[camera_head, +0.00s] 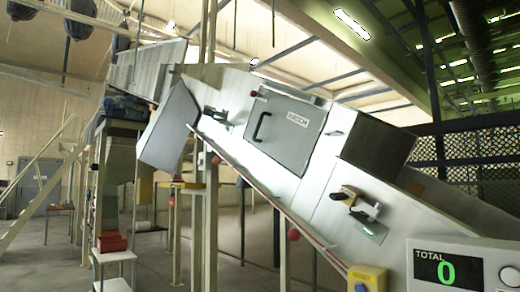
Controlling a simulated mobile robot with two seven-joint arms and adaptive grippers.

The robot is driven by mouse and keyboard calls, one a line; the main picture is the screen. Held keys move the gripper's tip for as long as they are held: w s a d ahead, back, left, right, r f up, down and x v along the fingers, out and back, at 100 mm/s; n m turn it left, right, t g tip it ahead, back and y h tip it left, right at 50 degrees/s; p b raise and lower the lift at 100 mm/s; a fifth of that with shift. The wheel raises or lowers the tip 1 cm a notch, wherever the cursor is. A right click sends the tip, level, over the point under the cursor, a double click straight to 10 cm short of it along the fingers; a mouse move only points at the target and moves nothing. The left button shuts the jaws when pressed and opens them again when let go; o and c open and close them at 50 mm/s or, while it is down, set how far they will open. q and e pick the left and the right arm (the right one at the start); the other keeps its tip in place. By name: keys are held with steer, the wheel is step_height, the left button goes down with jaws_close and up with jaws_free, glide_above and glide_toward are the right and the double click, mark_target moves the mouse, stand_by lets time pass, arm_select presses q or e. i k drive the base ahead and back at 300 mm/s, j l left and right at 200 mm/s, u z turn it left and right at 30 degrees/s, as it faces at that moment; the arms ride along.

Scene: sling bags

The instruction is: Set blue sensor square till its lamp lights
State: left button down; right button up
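I cannot pick out a blue sensor for certain, nor whether any lamp is lit. A small dark fitting (215,116) sits on the upper left of the sloping metal housing (225,90). Lower right on the same housing is a beige and dark bracket or handle (347,194), with a small plate (369,228) below it that bears a green mark. Both fittings are too small to read in detail. Neither of my grippers is in view.
A grey hatch (287,128) with a dark handle is on the housing. A counter box (450,265) reads TOTAL 0 at lower right, beside a yellow box (368,278). A red rail and knobs run along the housing's lower edge. Open floor (45,255) lies left.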

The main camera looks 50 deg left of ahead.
mark_target(209, 112)
steer(key=u, duration=1.85)
steer(key=i+j, duration=0.2)
steer(key=i, duration=0.25)
steer(key=i+j, duration=0.2)
steer(key=i, duration=0.2)
steer(key=i+j, duration=0.15)
steer(key=i, duration=0.3)
steer(key=z, duration=0.05)
